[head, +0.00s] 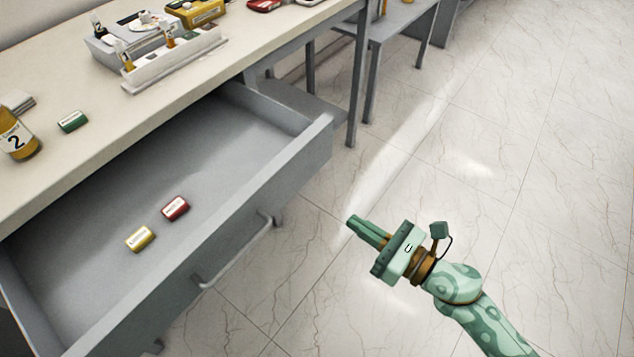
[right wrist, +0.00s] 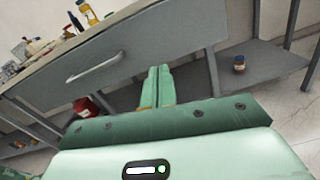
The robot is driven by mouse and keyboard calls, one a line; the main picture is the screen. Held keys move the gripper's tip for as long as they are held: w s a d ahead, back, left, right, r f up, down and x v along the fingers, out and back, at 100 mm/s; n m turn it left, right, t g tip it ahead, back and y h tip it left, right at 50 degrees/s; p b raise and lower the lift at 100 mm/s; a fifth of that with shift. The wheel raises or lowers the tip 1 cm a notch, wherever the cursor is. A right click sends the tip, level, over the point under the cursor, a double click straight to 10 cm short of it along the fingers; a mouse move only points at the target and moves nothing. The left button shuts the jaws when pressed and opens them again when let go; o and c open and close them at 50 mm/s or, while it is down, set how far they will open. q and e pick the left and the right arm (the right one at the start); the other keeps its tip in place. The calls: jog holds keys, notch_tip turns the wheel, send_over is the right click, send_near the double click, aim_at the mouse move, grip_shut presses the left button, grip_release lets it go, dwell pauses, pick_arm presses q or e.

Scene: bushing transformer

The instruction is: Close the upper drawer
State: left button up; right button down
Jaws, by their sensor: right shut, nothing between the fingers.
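The upper drawer (head: 225,205) is grey and pulled out from under the table. It holds a red-and-white box (head: 175,208) and a yellow-and-white box (head: 140,238). Its bar handle (head: 238,250) runs along the front panel; the handle also shows in the right wrist view (right wrist: 94,68). My green right gripper (head: 370,230) is shut and empty, in the air to the right of the drawer front and apart from it. In the right wrist view its closed fingers (right wrist: 156,87) point toward the drawer front. My left gripper is not in view.
The tabletop (head: 110,95) carries a brown bottle labelled 2 (head: 17,137), a green box (head: 72,121) and a white rack (head: 175,60). Marble floor right of the drawer is clear.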

jog(key=n, duration=0.2)
send_near(288, 184)
jog(key=x, duration=0.7)
jog(key=shift+d, duration=0.1)
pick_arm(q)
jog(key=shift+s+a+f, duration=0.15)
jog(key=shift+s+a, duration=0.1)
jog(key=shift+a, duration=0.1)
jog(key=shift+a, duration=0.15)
